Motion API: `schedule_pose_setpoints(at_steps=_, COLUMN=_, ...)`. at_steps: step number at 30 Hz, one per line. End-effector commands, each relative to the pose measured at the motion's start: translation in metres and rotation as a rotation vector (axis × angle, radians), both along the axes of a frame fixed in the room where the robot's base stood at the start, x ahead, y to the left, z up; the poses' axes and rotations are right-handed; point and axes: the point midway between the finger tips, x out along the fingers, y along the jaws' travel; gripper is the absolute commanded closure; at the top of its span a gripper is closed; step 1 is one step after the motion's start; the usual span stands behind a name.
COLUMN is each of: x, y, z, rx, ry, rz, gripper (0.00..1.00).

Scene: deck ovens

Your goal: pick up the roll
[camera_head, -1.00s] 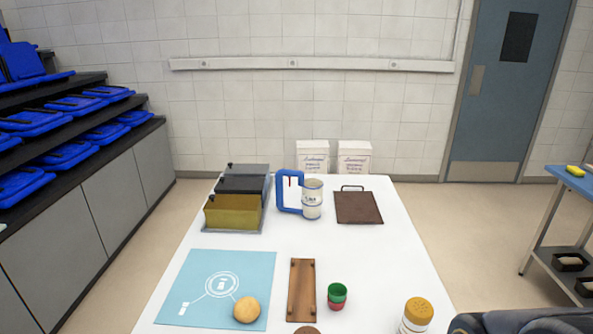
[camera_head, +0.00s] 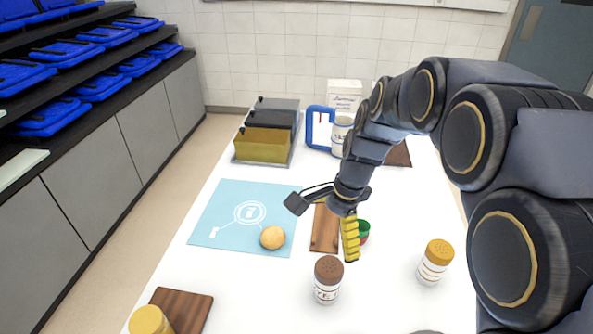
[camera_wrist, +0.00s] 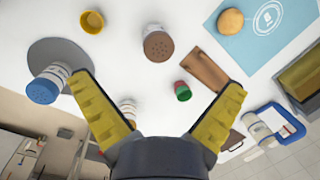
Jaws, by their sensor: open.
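The roll (camera_head: 273,237), a round tan bun, lies on the lower right part of the light blue mat (camera_head: 215,220). In the wrist view the roll (camera_wrist: 231,21) is near the top edge, on the mat's corner. My gripper (camera_wrist: 157,82) is open and empty, its two yellow ridged fingers spread wide. In the head view its yellow finger shows to the right of the roll, over the area by the brown board and the cups, apart from the roll. The roll is in full view.
A wooden board (camera_head: 325,235) and a red-green cup pair (camera_head: 363,231) stand right of the mat. A brown-topped shaker (camera_head: 327,280) and a yellow-topped shaker (camera_head: 434,262) stand nearer. Coloured bins (camera_head: 262,145) are behind the mat.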

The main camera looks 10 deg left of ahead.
Motion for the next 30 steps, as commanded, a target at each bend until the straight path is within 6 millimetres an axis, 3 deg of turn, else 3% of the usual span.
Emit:
schedule_pose_setpoints(at_steps=3, x=0.044, y=0.026, z=-0.029, rx=0.04, ry=0.015, rz=-0.186, gripper=0.0)
schedule_pose_setpoints(at_steps=9, x=0.106, y=0.068, z=-0.083, rx=0.113, ry=0.053, rz=-0.516, gripper=0.0)
schedule_pose_setpoints(at_steps=15, x=0.147, y=0.104, z=-0.142, rx=0.181, ry=0.107, rz=-0.816, gripper=0.0)
schedule_pose_setpoints(at_steps=21, x=0.166, y=0.122, z=-0.175, rx=0.226, ry=0.136, rz=-0.988, gripper=0.0)
schedule_pose_setpoints(at_steps=30, x=0.171, y=0.131, z=-0.2, rx=0.233, ry=0.146, rz=-1.023, gripper=0.0)
